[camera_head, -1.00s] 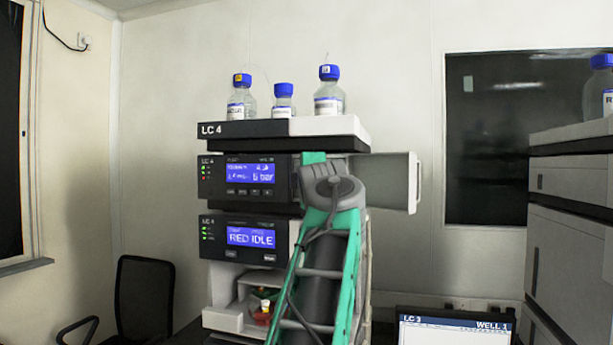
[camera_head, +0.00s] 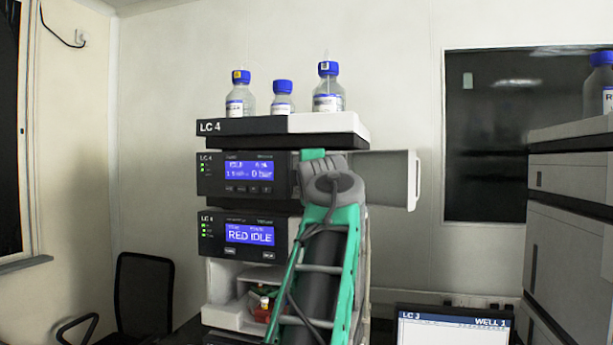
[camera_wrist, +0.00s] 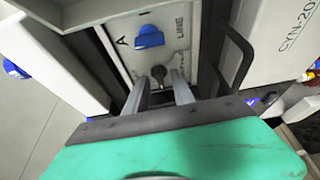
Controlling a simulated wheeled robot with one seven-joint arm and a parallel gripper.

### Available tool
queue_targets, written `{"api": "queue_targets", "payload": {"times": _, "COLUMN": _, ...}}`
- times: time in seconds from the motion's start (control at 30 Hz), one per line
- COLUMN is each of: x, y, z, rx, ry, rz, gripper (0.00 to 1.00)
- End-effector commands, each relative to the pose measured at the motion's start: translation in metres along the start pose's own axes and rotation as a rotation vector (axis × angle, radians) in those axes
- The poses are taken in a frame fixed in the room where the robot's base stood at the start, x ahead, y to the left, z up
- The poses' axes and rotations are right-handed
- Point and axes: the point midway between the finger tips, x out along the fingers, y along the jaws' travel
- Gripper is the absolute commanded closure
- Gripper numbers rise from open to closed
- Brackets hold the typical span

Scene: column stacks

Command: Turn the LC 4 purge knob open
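The LC 4 stack (camera_head: 242,127) stands left of centre in the head view, with its upper pump module (camera_head: 220,188) above a second module. In the wrist view, a light panel marked "A" and "LINE" (camera_wrist: 178,50) carries a blue knob (camera_wrist: 149,37) and a small dark round fitting (camera_wrist: 158,73) below it. I cannot tell which of these is the purge knob. My gripper (camera_wrist: 159,84) has its two fingers apart, with the dark fitting showing between and beyond their tips. Contact is unclear. In the head view my arm hides the fingertips.
Several blue-capped bottles (camera_head: 328,88) stand on top of the stack. An open grey door (camera_head: 390,180) sticks out to its right. A laptop (camera_head: 450,328) is at lower right. Another instrument stack (camera_head: 568,190) stands at far right, and a black chair (camera_head: 143,290) at left.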

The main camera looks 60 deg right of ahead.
Motion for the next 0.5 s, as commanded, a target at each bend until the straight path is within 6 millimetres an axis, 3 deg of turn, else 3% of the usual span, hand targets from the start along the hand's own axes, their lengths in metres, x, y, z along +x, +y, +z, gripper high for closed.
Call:
{"api": "queue_targets", "payload": {"times": 0.17, "x": -0.012, "y": -0.001, "z": 0.000, "rx": -0.002, "ry": -0.001, "rz": 0.003, "gripper": 0.70}}
{"api": "queue_targets", "payload": {"times": 0.5, "x": -0.073, "y": -0.002, "z": 0.001, "rx": -0.001, "ry": -0.003, "rz": 0.002, "gripper": 0.70}}
